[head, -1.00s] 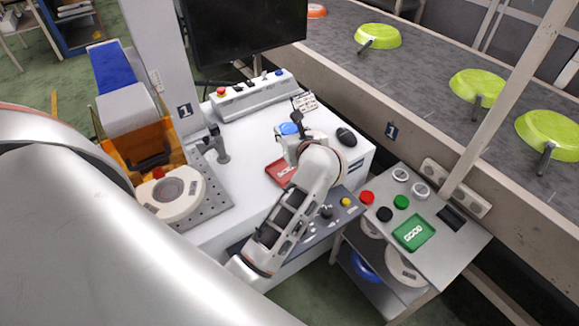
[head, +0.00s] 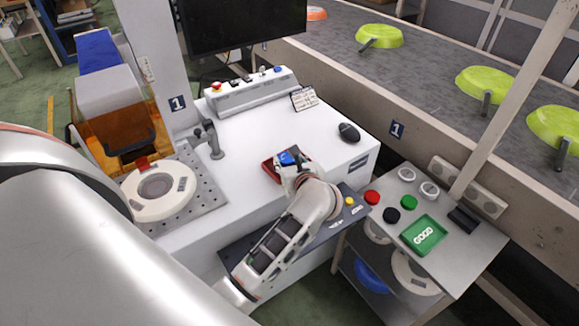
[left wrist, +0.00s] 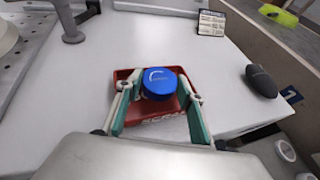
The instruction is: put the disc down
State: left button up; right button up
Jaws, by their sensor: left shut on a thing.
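A blue disc (head: 287,158) is between the fingers of my left gripper (head: 288,163), which is shut on it. In the left wrist view the disc (left wrist: 158,83) shows between the two fingertips of the gripper (left wrist: 159,92). It is over the red tray (head: 268,170), inside its outline. The red tray (left wrist: 128,74) has white lettering on its near side, partly hidden by the gripper. I cannot tell whether the disc touches the tray floor. My right gripper is not in view.
A black mouse (head: 349,132), a small card (head: 304,98) and a button box (head: 250,92) are on the white table. A green tray marked GOOD (head: 437,238) and several coloured round pieces are on the side stand. Lime pans (head: 379,36) lie on the conveyor.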

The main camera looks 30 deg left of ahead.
pick_arm(q)
jog(key=shift+f, duration=0.7)
jog(key=shift+r, duration=0.25)
jog(key=shift+f, duration=0.3)
jog(key=o, duration=1.2)
jog(key=shift+c, duration=0.2)
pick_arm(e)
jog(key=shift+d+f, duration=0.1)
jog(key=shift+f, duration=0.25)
